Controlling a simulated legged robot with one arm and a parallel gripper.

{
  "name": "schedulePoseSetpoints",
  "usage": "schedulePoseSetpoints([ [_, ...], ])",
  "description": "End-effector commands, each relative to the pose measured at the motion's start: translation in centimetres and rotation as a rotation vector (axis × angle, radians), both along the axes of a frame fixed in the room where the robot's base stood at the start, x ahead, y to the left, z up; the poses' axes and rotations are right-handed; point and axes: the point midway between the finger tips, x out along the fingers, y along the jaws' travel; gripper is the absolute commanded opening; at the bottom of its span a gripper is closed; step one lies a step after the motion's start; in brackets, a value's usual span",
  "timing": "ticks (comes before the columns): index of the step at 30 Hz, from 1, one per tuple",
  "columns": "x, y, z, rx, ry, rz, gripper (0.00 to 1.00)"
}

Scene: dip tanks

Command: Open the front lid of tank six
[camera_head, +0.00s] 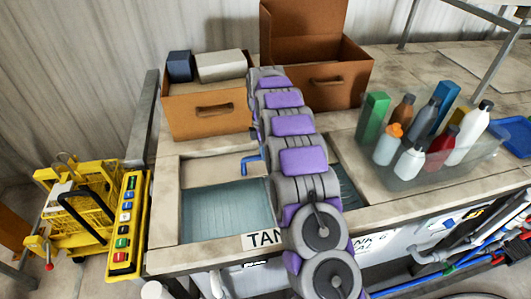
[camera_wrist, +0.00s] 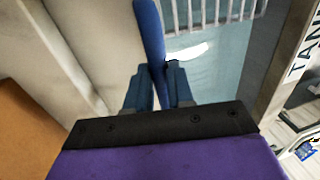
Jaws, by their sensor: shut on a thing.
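A blue handle (camera_head: 252,162) shows just left of my arm in the head view, at the back edge of a tank opening. In the wrist view the blue handle (camera_wrist: 149,32) runs up from between the dark fingers of my gripper (camera_wrist: 156,88), which is shut on it. My gripper is hidden behind my arm in the head view. The left opening shows a blue-green surface (camera_head: 222,210); I cannot tell whether it is a lid or liquid. It also shows in the wrist view (camera_wrist: 230,72). A "TANK" label (camera_wrist: 304,55) is on the front edge, and a partly covered label ending in 6 shows below.
Two cardboard boxes (camera_head: 207,118) (camera_head: 337,88) stand behind the openings. A clear tray (camera_head: 462,158) of several bottles stands at right. A yellow cart (camera_head: 85,205) is at left. Pipes (camera_head: 470,248) run along the front right. My arm covers the middle of the bench.

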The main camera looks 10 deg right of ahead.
Motion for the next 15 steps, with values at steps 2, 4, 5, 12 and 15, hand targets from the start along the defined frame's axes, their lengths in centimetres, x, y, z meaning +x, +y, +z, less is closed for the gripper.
schedulePoseSetpoints([
  [2,0.7,0.0,0.0,0.000,0.000,0.000,0.00],
  [4,1.1,0.0,0.0,0.000,0.003,0.001,0.00],
  [5,1.3,0.0,0.0,0.000,0.002,0.001,0.00],
  [12,2.4,0.0,-0.2,0.001,0.002,0.000,0.00],
  [15,2.7,0.0,-0.1,0.001,0.001,0.000,0.00],
])
